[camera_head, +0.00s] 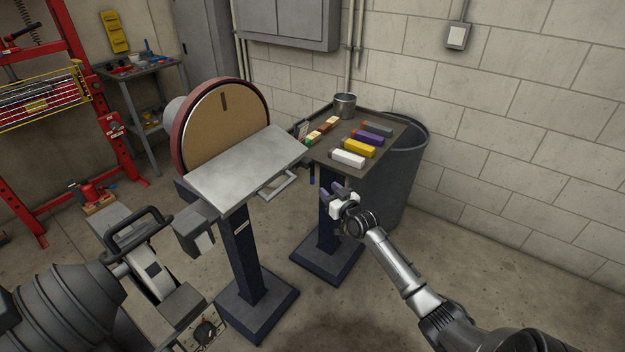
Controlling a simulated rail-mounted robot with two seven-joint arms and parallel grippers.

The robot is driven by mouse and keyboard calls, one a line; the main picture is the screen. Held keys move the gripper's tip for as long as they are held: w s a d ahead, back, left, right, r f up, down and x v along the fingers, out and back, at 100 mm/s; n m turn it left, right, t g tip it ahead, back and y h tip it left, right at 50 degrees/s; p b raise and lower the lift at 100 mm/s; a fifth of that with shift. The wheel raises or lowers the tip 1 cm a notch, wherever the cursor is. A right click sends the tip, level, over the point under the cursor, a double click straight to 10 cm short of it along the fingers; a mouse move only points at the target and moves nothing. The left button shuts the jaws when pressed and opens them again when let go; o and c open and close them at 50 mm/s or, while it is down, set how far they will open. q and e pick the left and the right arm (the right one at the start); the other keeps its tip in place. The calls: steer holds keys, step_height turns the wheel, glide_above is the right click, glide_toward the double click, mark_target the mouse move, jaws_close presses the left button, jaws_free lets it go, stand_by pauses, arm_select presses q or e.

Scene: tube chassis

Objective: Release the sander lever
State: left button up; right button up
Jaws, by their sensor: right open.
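The disc sander has a round tan disc (222,118) in a red rim and a grey sloping table (245,165) on a dark pedestal. A light metal loop handle (280,186) sticks out below the table's right edge; it may be the sander lever, but I cannot be sure. My right gripper (341,191) comes in from the lower right and is open. It is to the right of the loop handle, apart from it in the picture, in front of the side stand's post. My left gripper is not in view.
A side stand's tray (322,160) holds several coloured blocks and a metal cup (344,105). A grey bin (402,185) stands behind it. A machine with a black handle (138,228) fills the lower left. The floor at lower centre is clear.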

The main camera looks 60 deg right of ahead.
mark_target(313, 176)
steer(key=b+x, duration=0.4)
steer(key=x, duration=0.5)
steer(key=shift+w+f, duration=0.15)
steer(key=shift+w+d+b, duration=0.25)
steer(key=shift+w+b, duration=0.1)
steer(key=shift+w, duration=0.15)
steer(key=c, duration=0.7)
jaws_close()
